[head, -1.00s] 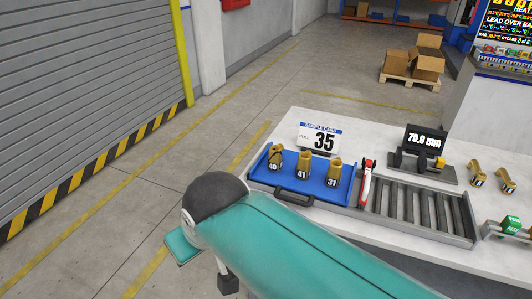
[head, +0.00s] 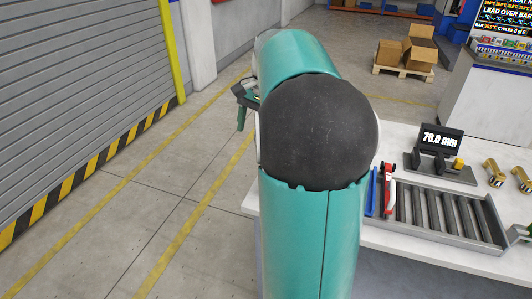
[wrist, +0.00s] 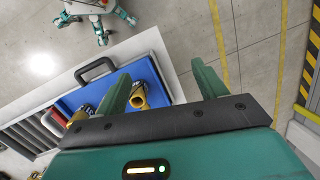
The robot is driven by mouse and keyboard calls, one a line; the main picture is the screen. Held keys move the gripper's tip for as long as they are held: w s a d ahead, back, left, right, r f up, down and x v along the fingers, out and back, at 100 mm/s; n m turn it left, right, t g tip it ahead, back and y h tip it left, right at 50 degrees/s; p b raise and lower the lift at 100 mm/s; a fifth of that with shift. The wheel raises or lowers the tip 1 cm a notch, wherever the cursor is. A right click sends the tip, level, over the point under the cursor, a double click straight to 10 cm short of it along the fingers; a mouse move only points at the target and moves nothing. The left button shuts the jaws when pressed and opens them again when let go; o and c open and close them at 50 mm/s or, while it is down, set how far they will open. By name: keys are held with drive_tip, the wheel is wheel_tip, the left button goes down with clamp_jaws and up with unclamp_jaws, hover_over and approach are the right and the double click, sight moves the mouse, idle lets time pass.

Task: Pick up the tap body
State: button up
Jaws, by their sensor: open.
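The blue tray (wrist: 146,72) with brass tap bodies lies below my gripper (wrist: 160,72) in the wrist view. One brass tap body (wrist: 140,97) shows just right of the left finger, and another brass piece (wrist: 82,114) shows partly left of that finger. My gripper is open, with no part between its fingers. In the head view my arm hides the tap bodies and the sample card; only a narrow blue strip of the tray (head: 371,192) shows. The numbers on the tap bodies cannot be read now.
More brass parts (head: 493,171) lie at the right.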

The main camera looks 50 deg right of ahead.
drive_tip(key=s+d+f+m+y, duration=0.1)
drive_tip(key=s+d+f+m, duration=0.15)
drive_tip(key=d, duration=0.55)
drive_tip(key=s+d+f+m+y, duration=0.1)
drive_tip(key=s+d+f+m, duration=0.15)
drive_tip(key=d, duration=0.45)
drive_tip(key=shift+m, duration=0.3)
drive_tip(key=x, duration=1.3)
drive_tip(key=shift+s+f, duration=0.2)
drive_tip(key=shift+f, duration=0.05)
drive_tip(key=c, duration=1.5)
drive_tip(key=shift+r, duration=0.1)
drive_tip(key=shift+c, duration=0.2)
